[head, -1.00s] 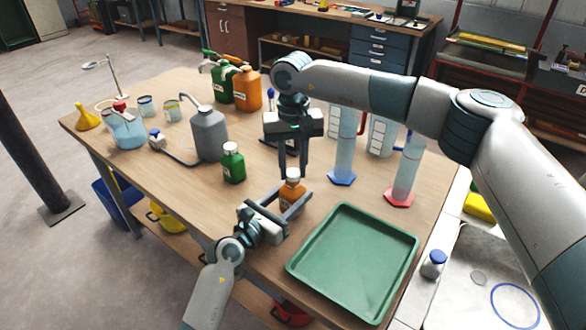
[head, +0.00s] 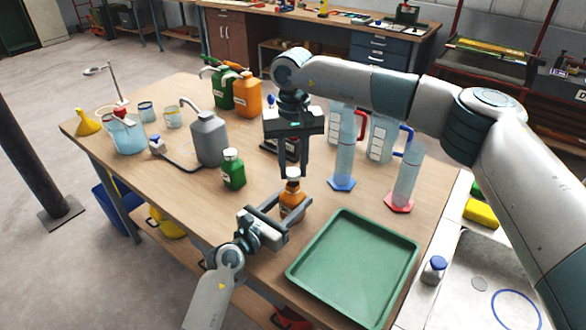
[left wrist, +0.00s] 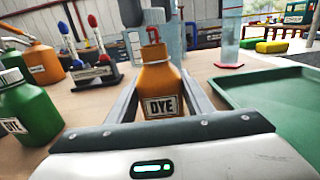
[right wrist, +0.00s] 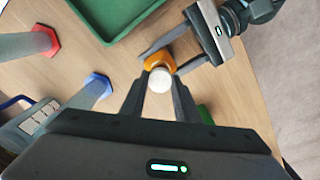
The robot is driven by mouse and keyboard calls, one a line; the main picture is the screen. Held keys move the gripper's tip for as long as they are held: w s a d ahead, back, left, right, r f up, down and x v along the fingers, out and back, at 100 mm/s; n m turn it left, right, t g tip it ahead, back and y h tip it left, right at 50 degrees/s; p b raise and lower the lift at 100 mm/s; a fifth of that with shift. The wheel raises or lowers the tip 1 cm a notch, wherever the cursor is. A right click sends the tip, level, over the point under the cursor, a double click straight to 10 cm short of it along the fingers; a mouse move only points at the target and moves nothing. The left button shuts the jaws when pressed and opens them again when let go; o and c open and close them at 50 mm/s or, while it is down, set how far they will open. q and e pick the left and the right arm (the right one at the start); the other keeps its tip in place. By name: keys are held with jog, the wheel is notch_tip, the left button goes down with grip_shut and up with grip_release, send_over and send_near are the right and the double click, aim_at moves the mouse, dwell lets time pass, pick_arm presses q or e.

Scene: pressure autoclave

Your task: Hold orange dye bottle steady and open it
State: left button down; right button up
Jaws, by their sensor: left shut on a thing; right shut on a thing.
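The orange dye bottle (head: 291,204) stands upright near the front edge of the table, left of the green tray. My left gripper (head: 288,209) is shut around its body from the front left; the left wrist view shows the bottle's DYE label (left wrist: 162,107) between the fingers. My right gripper (head: 293,175) points down from above, shut on the white cap (right wrist: 160,80). In the left wrist view the cap (left wrist: 153,16) sits above the bottle's neck, and a gap seems to show between them. The fingers partly hide the cap in the head view.
The green tray (head: 352,268) is close on the right. A green bottle (head: 233,170) stands behind left, with a grey wash bottle (head: 209,138) beyond it. Blue-footed (head: 343,165) and red-footed (head: 406,180) cylinders stand behind right. The table front left is clear.

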aim_at(293, 172)
jog(key=shift+r, duration=1.55)
pick_arm(q)
jog(key=c, duration=0.8)
grip_release()
jog(key=shift+s+a, duration=0.1)
jog(key=b+v, duration=0.1)
jog(key=v, duration=1)
jog(key=shift+s+a, duration=0.25)
jog(key=shift+a, duration=0.05)
pick_arm(e)
jog(key=shift+f, duration=0.75)
